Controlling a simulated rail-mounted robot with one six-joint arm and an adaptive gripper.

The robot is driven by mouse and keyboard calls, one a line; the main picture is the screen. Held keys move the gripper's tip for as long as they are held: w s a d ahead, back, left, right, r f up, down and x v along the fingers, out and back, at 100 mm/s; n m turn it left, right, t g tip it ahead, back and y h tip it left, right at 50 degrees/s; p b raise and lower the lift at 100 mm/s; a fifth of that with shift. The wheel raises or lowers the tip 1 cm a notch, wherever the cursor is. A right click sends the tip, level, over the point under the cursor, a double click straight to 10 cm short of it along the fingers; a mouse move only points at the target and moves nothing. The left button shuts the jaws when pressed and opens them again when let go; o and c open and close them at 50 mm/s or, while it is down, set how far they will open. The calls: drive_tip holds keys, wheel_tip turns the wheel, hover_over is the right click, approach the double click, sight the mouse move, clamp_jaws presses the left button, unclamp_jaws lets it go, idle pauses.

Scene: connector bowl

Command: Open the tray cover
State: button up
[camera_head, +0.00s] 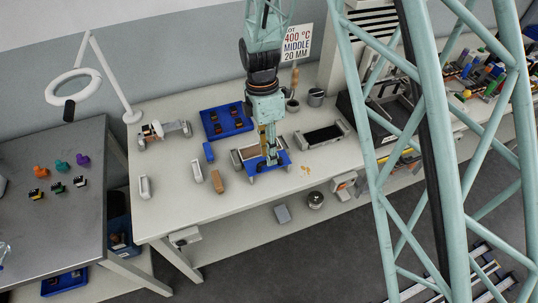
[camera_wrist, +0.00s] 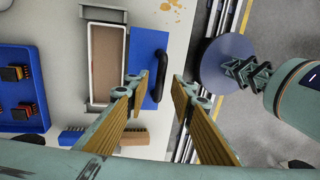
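A tray with a pale rim (camera_wrist: 91,60) and brown content shows in the wrist view. A blue cover (camera_wrist: 143,60) with a black bar handle (camera_wrist: 161,72) lies along its right side, and the tray's brown inside is exposed. In the head view the tray (camera_head: 237,157) and the blue cover (camera_head: 284,159) are partly hidden behind my gripper (camera_head: 270,156). My gripper (camera_wrist: 160,90) is open, with its two yellow-padded fingers spread. The handle appears between the fingertips in the wrist view; I cannot tell whether they touch it.
A blue bin (camera_head: 224,132) with connectors stands behind left, and a second tray with dark content (camera_head: 322,134) to the right. Metal cups (camera_head: 315,97) stand behind.

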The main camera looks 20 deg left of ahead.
wheel_tip(320, 180, up, 11)
drive_tip(key=w+a, duration=0.1)
drive_tip(key=shift+w+a+f, duration=0.15)
drive_tip(key=shift+w+a, duration=0.05)
drive_tip(key=shift+w, duration=0.05)
idle(0.6)
drive_tip(key=w+d+r+m+t+y+b, duration=0.15)
drive_tip(key=w+d+r+m, duration=0.25)
drive_tip(key=d+r+m, duration=0.75)
drive_tip(key=s+d+r+m+t+b, duration=0.1)
drive_tip(key=d+r, duration=0.3)
drive_tip(key=d, duration=0.3)
drive_tip(key=s+d+r+m, duration=0.1)
drive_tip(key=d+r+m, duration=0.1)
drive_tip(key=d+r, duration=0.35)
drive_tip(key=s+d+r+m+t+b, duration=0.1)
drive_tip(key=s+d+r, duration=0.15)
drive_tip(key=d, duration=0.65)
drive_tip(key=s+d+r+m+b, duration=0.1)
drive_tip(key=s+d+r+m, duration=0.3)
drive_tip(key=s+d+m, duration=0.35)
drive_tip(key=s+d+f+m+t, duration=0.1)
drive_tip(key=s+d+m, duration=0.1)
drive_tip(key=s, duration=0.7)
drive_tip(key=s+d+f+m+t+b, duration=0.1)
drive_tip(key=s+d, duration=0.3)
drive_tip(key=s, duration=0.5)
drive_tip(key=shift+s+f+m, duration=0.2)
drive_tip(key=shift+f+m, duration=0.3)
drive_tip(key=shift+f, duration=0.2)
